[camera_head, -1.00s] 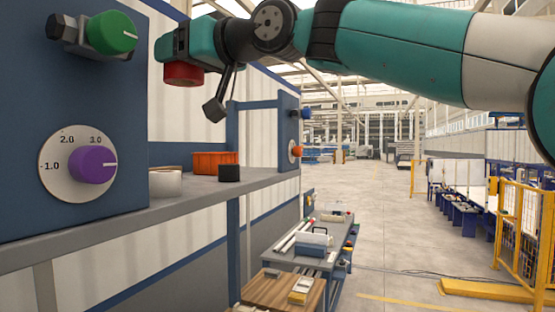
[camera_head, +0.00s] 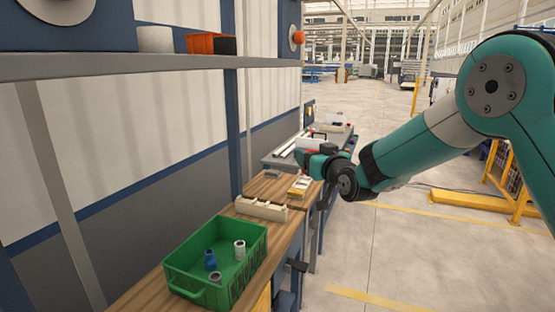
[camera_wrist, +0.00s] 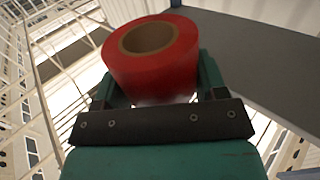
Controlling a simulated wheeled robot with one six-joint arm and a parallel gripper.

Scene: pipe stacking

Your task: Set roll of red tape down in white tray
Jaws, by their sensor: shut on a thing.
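The roll of red tape (camera_wrist: 155,66) is held between the green fingers of my gripper (camera_wrist: 158,84) in the wrist view. Its open core faces the camera and the roll looks clear of any surface. In the head view my gripper (camera_head: 308,160) is low over the far end of the wooden bench, near the grey table; the tape cannot be made out clearly there. A pale tray-like piece (camera_head: 262,209) lies on the bench behind the green crate. I cannot tell whether it is the white tray.
A green crate (camera_head: 215,268) with several pipe fittings stands on the near wooden bench (camera_head: 150,290). The grey table (camera_head: 282,152) beyond carries pipes and boxes. A shelf (camera_head: 110,67) above holds a white cylinder (camera_head: 155,39) and an orange box (camera_head: 205,44). Open floor lies right.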

